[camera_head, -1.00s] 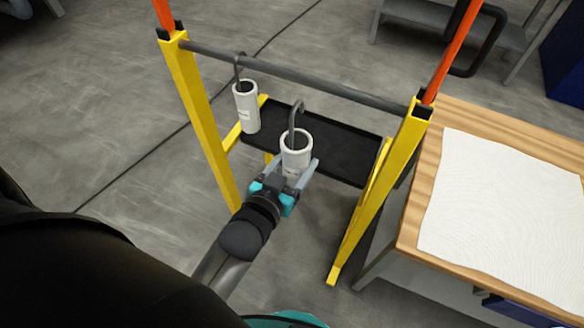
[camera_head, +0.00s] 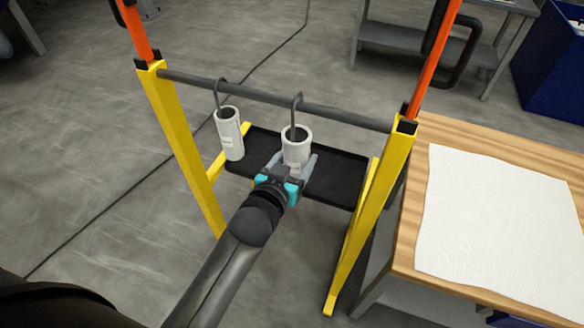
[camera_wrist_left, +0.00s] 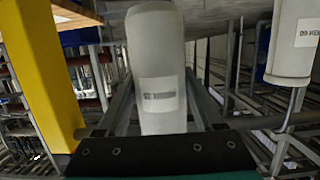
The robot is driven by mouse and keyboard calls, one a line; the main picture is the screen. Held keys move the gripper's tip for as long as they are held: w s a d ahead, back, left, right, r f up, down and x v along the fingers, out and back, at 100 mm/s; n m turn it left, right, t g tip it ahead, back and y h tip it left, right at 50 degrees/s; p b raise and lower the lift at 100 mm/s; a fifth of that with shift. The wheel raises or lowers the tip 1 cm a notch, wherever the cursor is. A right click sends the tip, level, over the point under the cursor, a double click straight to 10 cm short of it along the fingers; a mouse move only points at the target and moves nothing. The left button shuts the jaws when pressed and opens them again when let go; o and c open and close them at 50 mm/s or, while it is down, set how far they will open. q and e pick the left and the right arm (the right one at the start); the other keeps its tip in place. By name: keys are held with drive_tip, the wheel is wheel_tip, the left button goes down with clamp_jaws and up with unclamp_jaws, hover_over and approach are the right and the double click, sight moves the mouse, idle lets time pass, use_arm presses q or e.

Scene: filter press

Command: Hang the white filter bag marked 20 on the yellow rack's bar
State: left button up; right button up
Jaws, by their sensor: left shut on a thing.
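My left gripper (camera_head: 291,163) is shut on a white cylindrical filter bag (camera_head: 297,152) with a dark opening and a grey hook (camera_head: 297,103) rising from it. The bag is about upright. The hook's top overlaps the rack's bar (camera_head: 345,115) in the head view; I cannot tell whether it rests on it. The yellow rack (camera_head: 178,130) stands upright around the bag. In the left wrist view the held bag (camera_wrist_left: 160,60) shows a label between the fingers; its print is too blurred to read. My right gripper is not in view.
A second white bag (camera_head: 229,137) hangs by its hook from the bar, left of the held one. A black tray (camera_head: 335,180) lies below the bar. A wooden table (camera_head: 408,235) with a white sheet (camera_head: 500,220) stands to the right.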

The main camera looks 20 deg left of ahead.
use_arm(q)
drive_tip(key=w+f+b, duration=0.4)
drive_tip(key=w+b, duration=0.1)
drive_tip(key=shift+w+f, duration=0.2)
drive_tip(key=shift+w, duration=0.05)
idle(0.7)
drive_tip(key=shift+d, duration=0.1)
drive_tip(key=o, duration=1.1)
drive_tip(key=shift+o, duration=0.2)
drive_tip(key=shift+s, duration=0.1)
drive_tip(key=p+v, duration=0.2)
drive_tip(key=v, duration=1.3)
